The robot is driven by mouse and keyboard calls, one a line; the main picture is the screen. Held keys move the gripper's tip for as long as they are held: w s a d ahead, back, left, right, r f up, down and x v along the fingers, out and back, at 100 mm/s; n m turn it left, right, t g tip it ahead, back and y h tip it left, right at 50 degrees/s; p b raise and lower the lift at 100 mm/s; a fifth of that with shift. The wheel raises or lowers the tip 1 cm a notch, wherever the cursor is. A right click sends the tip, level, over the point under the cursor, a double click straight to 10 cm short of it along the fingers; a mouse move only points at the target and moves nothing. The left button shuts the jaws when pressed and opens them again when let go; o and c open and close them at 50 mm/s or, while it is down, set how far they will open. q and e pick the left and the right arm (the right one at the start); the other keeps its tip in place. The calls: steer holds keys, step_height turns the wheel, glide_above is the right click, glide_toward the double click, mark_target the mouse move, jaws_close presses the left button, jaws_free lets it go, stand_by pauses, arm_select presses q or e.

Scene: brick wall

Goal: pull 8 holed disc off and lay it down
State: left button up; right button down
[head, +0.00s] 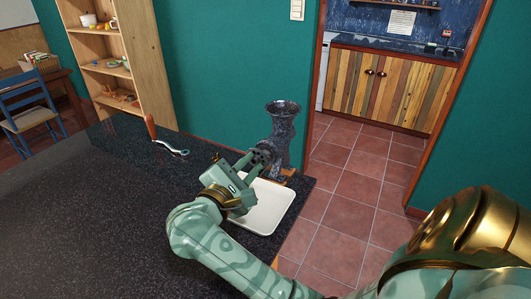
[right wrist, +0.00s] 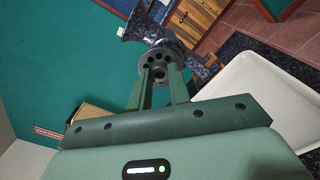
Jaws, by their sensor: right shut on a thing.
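A dark speckled meat grinder (head: 284,137) with a flared top stands upright near the far right corner of the dark counter. The dark holed disc (right wrist: 159,62), with a ring of round holes, is at the grinder's mouth, facing my right wrist camera. I cannot tell whether it still touches the grinder. My right gripper (head: 252,163) reaches it from the left front. In the right wrist view its two green fingers (right wrist: 162,78) are shut on the disc's middle part. A cream tray (head: 262,212) lies on the counter below the gripper. My left gripper is out of view.
The counter's left part (head: 110,220) is clear. The counter's right edge is close beside the tray. A wooden shelf (head: 128,55) stands behind.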

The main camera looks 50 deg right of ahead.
steer(key=shift+s+a+r+p, duration=0.1)
steer(key=shift+a+r+p, duration=0.25)
steer(key=shift+r, duration=0.55)
steer(key=shift+s+a+r+p, duration=0.15)
steer(key=shift+r+p, duration=0.35)
steer(key=shift+r, duration=0.4)
steer(key=shift+a+r+p, duration=0.25)
steer(key=shift+r+p, duration=0.15)
steer(key=shift+r, duration=0.5)
